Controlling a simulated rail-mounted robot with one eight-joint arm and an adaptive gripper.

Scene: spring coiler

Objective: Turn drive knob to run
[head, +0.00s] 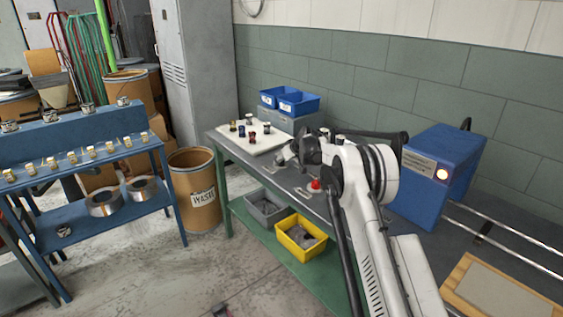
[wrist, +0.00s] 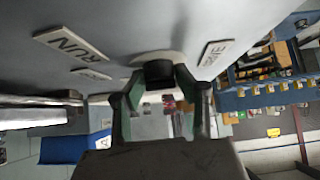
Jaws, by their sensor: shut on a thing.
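The black drive knob (wrist: 158,72) sits on a grey panel in the wrist view. My gripper (wrist: 160,82) has one finger on each side of the knob and is shut on it. A white RUN label (wrist: 72,45) is on the panel left of the knob. A second label, partly readable as "DRIVE" (wrist: 215,54), is to the right. A small label (wrist: 92,74) lies below RUN; its text is unclear. The knob's pointer is not visible, so its setting cannot be told. In the head view my arm hides the knob.
A red button (head: 315,185) is on the bench near my arm. A blue machine box (head: 420,190) with a lit lamp (head: 442,174) stands right of the arm. Blue bins (head: 290,102) and a white board (head: 238,140) with spools are at the bench's far end.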

